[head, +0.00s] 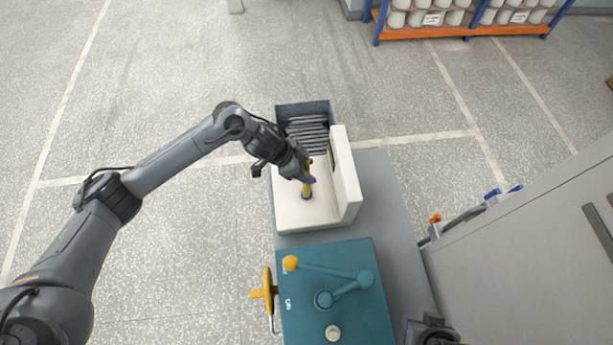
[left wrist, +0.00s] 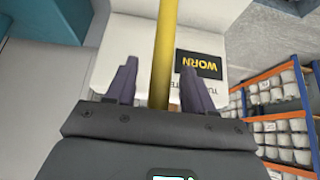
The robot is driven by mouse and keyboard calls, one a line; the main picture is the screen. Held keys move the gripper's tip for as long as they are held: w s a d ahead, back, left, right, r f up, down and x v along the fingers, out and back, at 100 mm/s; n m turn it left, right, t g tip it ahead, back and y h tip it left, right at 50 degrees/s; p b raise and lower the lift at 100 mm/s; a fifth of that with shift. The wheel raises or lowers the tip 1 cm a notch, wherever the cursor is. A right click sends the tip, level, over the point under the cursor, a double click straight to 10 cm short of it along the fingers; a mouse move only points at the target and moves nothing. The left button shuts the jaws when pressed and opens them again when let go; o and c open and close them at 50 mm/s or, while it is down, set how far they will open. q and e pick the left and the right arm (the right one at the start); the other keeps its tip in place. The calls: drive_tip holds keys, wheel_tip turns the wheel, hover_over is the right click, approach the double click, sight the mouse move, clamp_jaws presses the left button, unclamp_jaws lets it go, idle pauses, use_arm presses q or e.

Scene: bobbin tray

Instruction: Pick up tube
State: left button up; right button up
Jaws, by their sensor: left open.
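The yellow tube (head: 306,190) stands upright on the floor of a white open holder (head: 325,215), with a dark ring at its foot. My left gripper (head: 308,177) is at the tube's upper part. In the left wrist view, the tube (left wrist: 162,50) runs between the two purple-grey fingers of my left gripper (left wrist: 156,85). The fingers are apart, with a gap on both sides of the tube. The tube's part nearest the palm is hidden. A dark piece at the bottom right of the head view may be part of my right arm; its fingers cannot be made out.
A black WORN label (left wrist: 198,65) is on the white holder. A grey bin of stacked dark pieces (head: 308,135) stands behind. A teal machine (head: 345,255) with a crank lever and yellow handwheel (head: 268,292) is in front. A grey cabinet (head: 530,260) stands at the right.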

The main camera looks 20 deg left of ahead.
use_arm(q)
clamp_jaws()
idle(0.3)
drive_tip(key=shift+r, duration=0.1)
